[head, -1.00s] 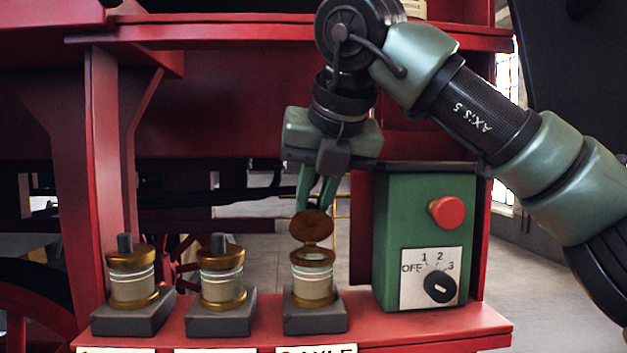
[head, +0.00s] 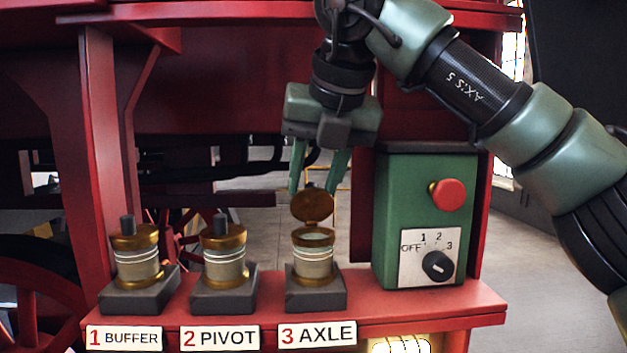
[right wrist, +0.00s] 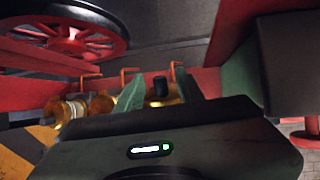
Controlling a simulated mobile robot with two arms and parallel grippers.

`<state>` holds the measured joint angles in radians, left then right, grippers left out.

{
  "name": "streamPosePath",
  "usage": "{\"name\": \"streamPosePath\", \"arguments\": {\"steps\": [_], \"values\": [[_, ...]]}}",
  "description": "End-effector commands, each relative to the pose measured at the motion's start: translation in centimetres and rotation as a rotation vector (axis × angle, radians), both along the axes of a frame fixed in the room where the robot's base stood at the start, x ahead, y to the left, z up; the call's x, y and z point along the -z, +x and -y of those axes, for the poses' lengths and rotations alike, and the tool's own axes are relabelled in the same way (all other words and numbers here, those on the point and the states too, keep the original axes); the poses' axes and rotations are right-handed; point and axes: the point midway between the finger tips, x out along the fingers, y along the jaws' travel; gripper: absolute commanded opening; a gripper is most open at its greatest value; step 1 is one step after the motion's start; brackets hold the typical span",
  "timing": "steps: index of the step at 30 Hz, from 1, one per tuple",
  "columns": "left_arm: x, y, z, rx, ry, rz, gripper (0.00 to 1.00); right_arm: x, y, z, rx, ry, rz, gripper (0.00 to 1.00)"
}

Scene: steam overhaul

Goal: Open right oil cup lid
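The right oil cup (head: 314,262), above the label "3 AXLE", stands on a dark block. Its brass lid (head: 313,206) is tipped up at the back, and the pale mouth of the cup shows below it. My right gripper (head: 318,180) points down just above and behind the raised lid. Its two green fingers are spread apart with nothing seen held; whether one touches the lid is unclear. In the right wrist view the fingers (right wrist: 159,95) are apart, with a dark knob on brass visible between them. My left gripper is not in view.
Two more oil cups, buffer (head: 136,263) and pivot (head: 224,262), stand to the left with lids shut. A green control box (head: 400,200) with a red button (head: 448,194) and a dial (head: 437,265) stands close right. The red shelf (head: 470,302) carries them all.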

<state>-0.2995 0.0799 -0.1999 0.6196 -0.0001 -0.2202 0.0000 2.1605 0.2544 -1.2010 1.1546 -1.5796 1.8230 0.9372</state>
Motion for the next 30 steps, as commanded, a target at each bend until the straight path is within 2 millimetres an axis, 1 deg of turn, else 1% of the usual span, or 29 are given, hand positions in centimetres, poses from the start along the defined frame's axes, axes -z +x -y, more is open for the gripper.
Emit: {"name": "streamPosePath", "arguments": {"steps": [5,8,9,12,15,19,24,30], "values": [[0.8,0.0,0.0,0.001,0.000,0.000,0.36,-2.1,-1.3,0.3,0.001,0.003,0.004,0.37],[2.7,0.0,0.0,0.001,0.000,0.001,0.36,-1.6,-3.3,1.1,-0.001,0.001,0.004,0.37],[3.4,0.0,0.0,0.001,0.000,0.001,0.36,-1.6,-4.3,1.3,-0.003,0.002,0.005,0.37],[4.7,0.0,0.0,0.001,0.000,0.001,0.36,-1.6,-6.7,2.1,-0.002,0.001,0.004,0.37],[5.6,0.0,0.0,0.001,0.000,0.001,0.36,-1.8,-8.8,2.7,-0.001,0.001,0.005,0.37],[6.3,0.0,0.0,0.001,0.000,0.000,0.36,-2.1,-11.0,3.4,0.001,0.000,0.005,0.37],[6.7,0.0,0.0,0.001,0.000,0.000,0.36,-2.2,-12.5,3.9,0.001,0.001,0.002,0.37],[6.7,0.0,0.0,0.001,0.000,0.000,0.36,-2.3,-12.8,3.9,0.001,0.001,0.000,0.37]]}}
